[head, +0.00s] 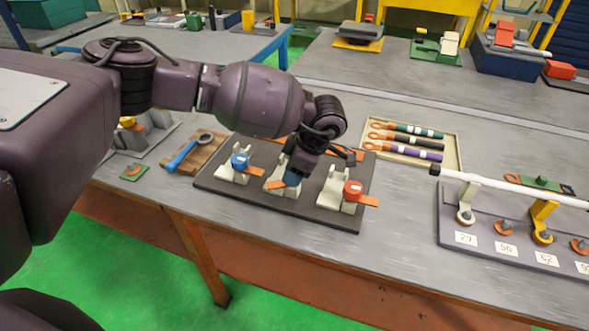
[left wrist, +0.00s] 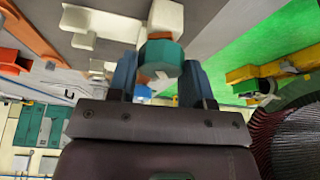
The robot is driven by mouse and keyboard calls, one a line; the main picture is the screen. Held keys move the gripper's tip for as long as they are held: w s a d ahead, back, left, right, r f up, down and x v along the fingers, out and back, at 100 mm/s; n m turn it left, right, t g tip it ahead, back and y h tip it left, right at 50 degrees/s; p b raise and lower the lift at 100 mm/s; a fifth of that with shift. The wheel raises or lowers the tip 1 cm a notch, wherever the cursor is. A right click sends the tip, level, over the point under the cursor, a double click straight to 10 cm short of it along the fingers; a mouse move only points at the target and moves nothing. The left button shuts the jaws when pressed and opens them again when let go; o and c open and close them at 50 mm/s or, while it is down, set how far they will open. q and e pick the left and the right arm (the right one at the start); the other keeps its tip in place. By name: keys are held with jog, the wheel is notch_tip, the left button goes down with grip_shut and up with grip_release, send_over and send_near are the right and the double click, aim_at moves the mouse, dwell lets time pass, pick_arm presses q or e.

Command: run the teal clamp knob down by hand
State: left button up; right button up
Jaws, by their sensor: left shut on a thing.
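The teal clamp knob (left wrist: 160,54) is a faceted cap that sits between the two blue fingers of my left gripper (left wrist: 160,78) in the left wrist view. The gripper is shut on it. In the head view my left gripper (head: 292,178) points down at the middle clamp (head: 276,184) on a dark base plate (head: 212,187), and the knob is hidden there by the fingers. The clamp's pale block stands upright with an orange strip (head: 284,183) at its front. My right gripper is not in view.
A clamp with a blue knob (head: 239,160) stands left and one with a red knob (head: 353,189) stands right, both close to my gripper. A tray of coloured tools (head: 452,154) lies behind. A numbered rack (head: 446,214) under a white bar is at the right.

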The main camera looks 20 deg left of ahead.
pick_arm(q)
jog(key=shift+w+r, duration=0.2)
jog(key=shift+r, duration=0.1)
